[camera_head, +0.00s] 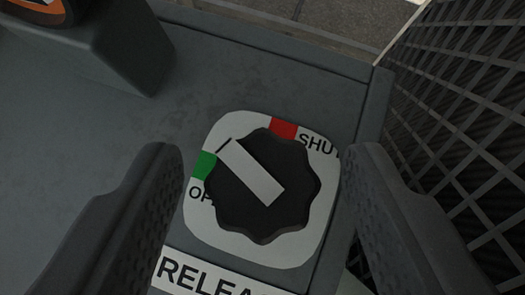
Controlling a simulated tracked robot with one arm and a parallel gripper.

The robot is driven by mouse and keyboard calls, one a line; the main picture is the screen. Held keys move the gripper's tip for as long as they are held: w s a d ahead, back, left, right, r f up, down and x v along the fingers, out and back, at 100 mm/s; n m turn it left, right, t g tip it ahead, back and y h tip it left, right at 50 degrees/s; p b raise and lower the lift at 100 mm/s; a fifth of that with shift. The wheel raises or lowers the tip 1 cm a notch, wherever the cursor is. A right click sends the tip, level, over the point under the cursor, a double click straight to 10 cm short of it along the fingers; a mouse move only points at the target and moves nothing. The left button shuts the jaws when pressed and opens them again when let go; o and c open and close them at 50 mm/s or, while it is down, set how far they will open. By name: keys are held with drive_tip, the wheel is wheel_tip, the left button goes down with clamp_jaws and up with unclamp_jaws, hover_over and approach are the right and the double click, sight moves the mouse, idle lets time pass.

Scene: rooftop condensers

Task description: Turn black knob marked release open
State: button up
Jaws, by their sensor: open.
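The black knob (266,190) has a scalloped edge and a white pointer bar across its face. It sits on a white rounded plate (207,228) with a green mark beside partly hidden "OP" lettering at left and a red mark beside "SHUT" at top right. The bar's outer end points up-left, between the two marks and nearer the green one. A label reading "RELEA", cut off by the frame edge, lies below the plate. My gripper (268,165) is open, with one finger on each side of the knob. Neither finger clearly touches it.
A grey panel (80,140) spreads to the left of the knob. A raised grey housing (125,45) with an orange-edged part stands at top left. A wire grille (460,100) over dark fins rises close at right. Paving shows at the top.

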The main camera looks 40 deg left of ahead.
drive_tip(key=c, duration=1)
drive_tip(key=p, duration=0.2)
drive_tip(key=shift+r+p, duration=0.35)
drive_tip(key=n+p, duration=0.1)
drive_tip(key=p, duration=0.2)
drive_tip(key=shift+w+d+y+p, duration=0.1)
drive_tip(key=shift+w+y+p, duration=0.05)
drive_tip(key=shift+y+p, duration=0.2)
drive_tip(key=shift+f, duration=0.15)
drive_tip(key=o, duration=1)
drive_tip(key=shift+f, duration=0.1)
